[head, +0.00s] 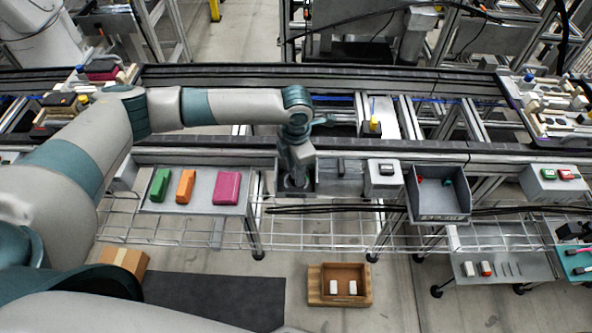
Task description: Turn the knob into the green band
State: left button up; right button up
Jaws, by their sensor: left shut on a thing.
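My left arm reaches in from the left, and its gripper (297,182) points down onto a small grey fixture (310,190) at the front edge of the conveyor. The gripper is shut on the knob there. The gripper hides most or all of the knob, and I cannot make out the knob's pointer. I cannot make out the green band either. My right gripper is not in view.
A grey tray (205,205) with green, orange and pink blocks lies left of the fixture. To its right are a light box (383,190), a grey bin (440,207) and a box with green and red buttons (552,187). A wooden crate (315,292) stands on the floor.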

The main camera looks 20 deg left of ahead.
pick_arm(q)
jog(key=o, duration=0.7)
jog(key=shift+r, duration=0.1)
jog(key=shift+o, duration=0.4)
notch_tip(320, 180, up, 17)
jog(key=b, duration=0.4)
jog(key=shift+r, duration=0.2)
jog(key=shift+f, duration=0.15)
